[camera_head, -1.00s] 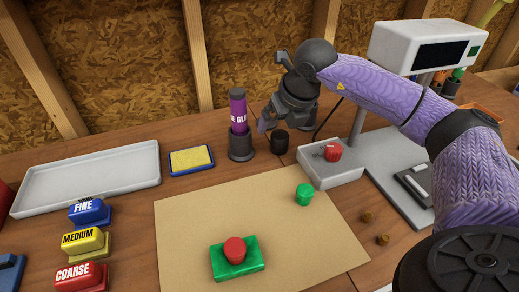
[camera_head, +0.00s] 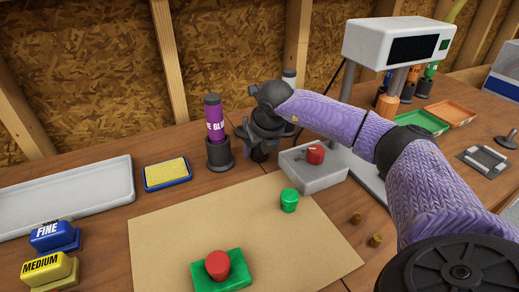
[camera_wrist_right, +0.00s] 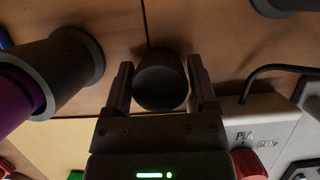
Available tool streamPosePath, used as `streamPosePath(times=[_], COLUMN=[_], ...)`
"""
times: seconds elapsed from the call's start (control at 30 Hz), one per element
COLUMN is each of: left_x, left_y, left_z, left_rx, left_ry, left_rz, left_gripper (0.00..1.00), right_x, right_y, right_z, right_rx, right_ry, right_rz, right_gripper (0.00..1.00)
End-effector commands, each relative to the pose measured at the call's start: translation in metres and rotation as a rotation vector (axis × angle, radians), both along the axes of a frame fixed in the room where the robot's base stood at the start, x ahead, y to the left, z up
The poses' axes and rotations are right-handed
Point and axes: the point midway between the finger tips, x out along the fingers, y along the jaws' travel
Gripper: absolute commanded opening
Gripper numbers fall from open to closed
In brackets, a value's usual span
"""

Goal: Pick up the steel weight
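The steel weight is a small dark cylinder standing on the bench, just right of the purple glue bottle in its holder. In the right wrist view the weight (camera_wrist_right: 160,82) sits between the two fingers of my right gripper (camera_wrist_right: 160,90), with a narrow gap showing beside it, so the gripper looks open around it. In the head view my right gripper (camera_head: 257,145) is low over the weight (camera_head: 259,155) and hides most of it. My left gripper is not in view.
The purple glue bottle (camera_head: 214,120) in its dark holder (camera_head: 220,155) stands close left of the gripper. A grey box with a red knob (camera_head: 316,154) is close on the right. A tan mat (camera_head: 170,235) lies in front, bearing green and red parts. A yellow sponge tray (camera_head: 167,174) is farther left.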

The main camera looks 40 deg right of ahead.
Motion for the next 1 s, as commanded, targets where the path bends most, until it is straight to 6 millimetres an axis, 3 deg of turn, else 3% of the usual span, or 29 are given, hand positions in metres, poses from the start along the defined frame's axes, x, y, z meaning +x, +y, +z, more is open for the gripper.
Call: streamPosePath(times=[0.03, 0.33, 0.7, 0.77, 1.0], left_x=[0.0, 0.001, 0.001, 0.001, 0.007], left_y=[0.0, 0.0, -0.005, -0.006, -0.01], left_z=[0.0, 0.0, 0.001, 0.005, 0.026], left_rx=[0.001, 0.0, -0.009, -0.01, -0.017], left_ry=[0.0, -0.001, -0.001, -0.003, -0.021], left_rz=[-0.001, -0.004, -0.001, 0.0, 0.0], left_gripper=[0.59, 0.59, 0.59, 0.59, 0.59], right_x=[0.0, 0.0, 0.0, 0.001, 0.001], right_y=[0.0, 0.0, 0.0, 0.0, 0.0], right_z=[0.0, 0.0, 0.004, 0.015, 0.077], right_rx=[0.0, 0.0, 0.0, 0.001, 0.001], right_ry=[0.0, 0.0, -0.003, -0.007, -0.009], right_rz=[0.0, 0.0, -0.001, 0.0, -0.001], right_gripper=[0.62, 0.0, 0.0, 0.0, 0.0])
